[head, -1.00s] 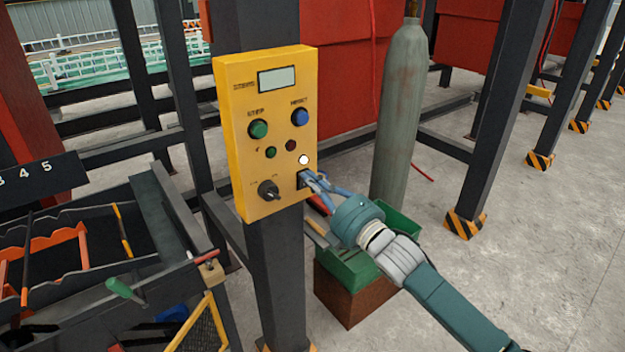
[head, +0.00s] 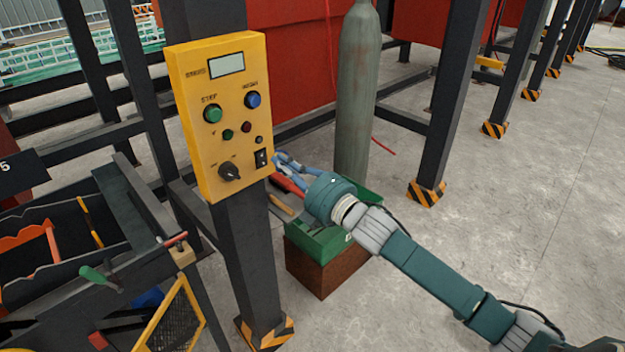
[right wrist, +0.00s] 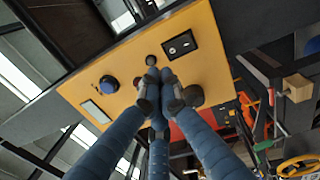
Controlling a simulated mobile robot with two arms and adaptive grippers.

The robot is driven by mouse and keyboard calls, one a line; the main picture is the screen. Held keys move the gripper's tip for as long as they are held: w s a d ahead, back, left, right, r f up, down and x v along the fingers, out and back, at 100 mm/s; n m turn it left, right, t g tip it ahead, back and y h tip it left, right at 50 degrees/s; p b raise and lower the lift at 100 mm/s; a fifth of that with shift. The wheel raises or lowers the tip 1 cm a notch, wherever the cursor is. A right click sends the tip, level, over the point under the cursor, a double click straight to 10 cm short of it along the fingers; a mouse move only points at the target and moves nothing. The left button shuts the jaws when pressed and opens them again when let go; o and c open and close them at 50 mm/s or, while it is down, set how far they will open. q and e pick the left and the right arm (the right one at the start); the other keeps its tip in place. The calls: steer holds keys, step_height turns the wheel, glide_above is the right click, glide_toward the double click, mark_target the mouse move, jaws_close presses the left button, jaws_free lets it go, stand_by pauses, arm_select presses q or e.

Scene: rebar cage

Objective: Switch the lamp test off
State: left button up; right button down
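The yellow control box (head: 205,145) is fixed to a dark post. Its black rocker switch (head: 261,158) is at the lower right, under a small dark, unlit lamp (head: 259,139). In the right wrist view the switch (right wrist: 180,46) and the lamp (right wrist: 151,60) are both uncovered. My left gripper is out of view.
The box also carries a display (head: 227,64), a green button (head: 212,114), a blue button (head: 253,100) and a black knob (head: 229,172). A green bin (head: 320,238) and a grey cylinder (head: 358,95) stand behind my right arm. A dark rack (head: 75,255) is at left.

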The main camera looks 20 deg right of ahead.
arm_select(q)
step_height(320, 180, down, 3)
steer(key=shift+b, duration=1.2)
arm_select(e)
steer(key=v, duration=0.8)
steer(key=shift+r, duration=0.6)
steer(key=shift+d, duration=0.1)
